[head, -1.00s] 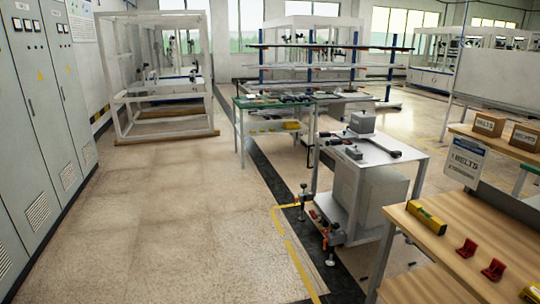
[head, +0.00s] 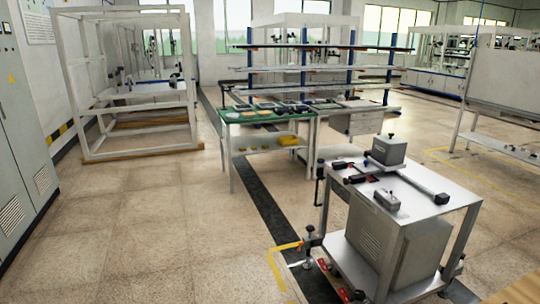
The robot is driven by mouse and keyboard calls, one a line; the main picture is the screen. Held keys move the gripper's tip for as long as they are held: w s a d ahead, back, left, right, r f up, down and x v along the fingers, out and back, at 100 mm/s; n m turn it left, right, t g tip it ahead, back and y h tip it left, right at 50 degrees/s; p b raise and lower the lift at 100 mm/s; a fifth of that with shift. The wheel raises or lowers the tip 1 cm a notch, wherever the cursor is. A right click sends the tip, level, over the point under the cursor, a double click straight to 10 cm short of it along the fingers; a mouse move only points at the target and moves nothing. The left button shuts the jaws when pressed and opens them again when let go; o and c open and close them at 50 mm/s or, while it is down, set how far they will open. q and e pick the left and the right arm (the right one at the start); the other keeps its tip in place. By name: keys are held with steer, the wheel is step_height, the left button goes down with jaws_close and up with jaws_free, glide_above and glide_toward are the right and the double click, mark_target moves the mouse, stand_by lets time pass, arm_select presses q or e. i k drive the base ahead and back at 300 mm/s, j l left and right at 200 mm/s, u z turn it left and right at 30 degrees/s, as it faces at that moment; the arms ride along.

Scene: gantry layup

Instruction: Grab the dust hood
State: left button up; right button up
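I cannot tell for certain which thing is the dust hood. A grey box with a small dark knob on top (head: 389,150) sits upright on the metal cart (head: 425,195) at the right. A smaller grey block (head: 388,200) lies near the cart top's front edge. A dark-ended bar crosses the cart top beside the box. Neither of my grippers is in view, and nothing in view is held.
A green-topped table (head: 240,116) with small parts stands behind the cart. A white frame (head: 135,85) on a wooden base stands at back left, grey cabinets (head: 20,170) at left. A wooden tabletop corner (head: 515,290) shows at bottom right. The left floor is clear.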

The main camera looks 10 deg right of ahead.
mark_target(389, 150)
steer(key=i+z, duration=0.25)
steer(key=i, duration=0.2)
steer(key=i+j+z, duration=0.25)
steer(key=i, duration=0.2)
steer(key=i+j+z, duration=0.25)
steer(key=i, duration=0.2)
steer(key=i+j+z, duration=0.25)
steer(key=i+j, duration=0.1)
steer(key=i, duration=0.1)
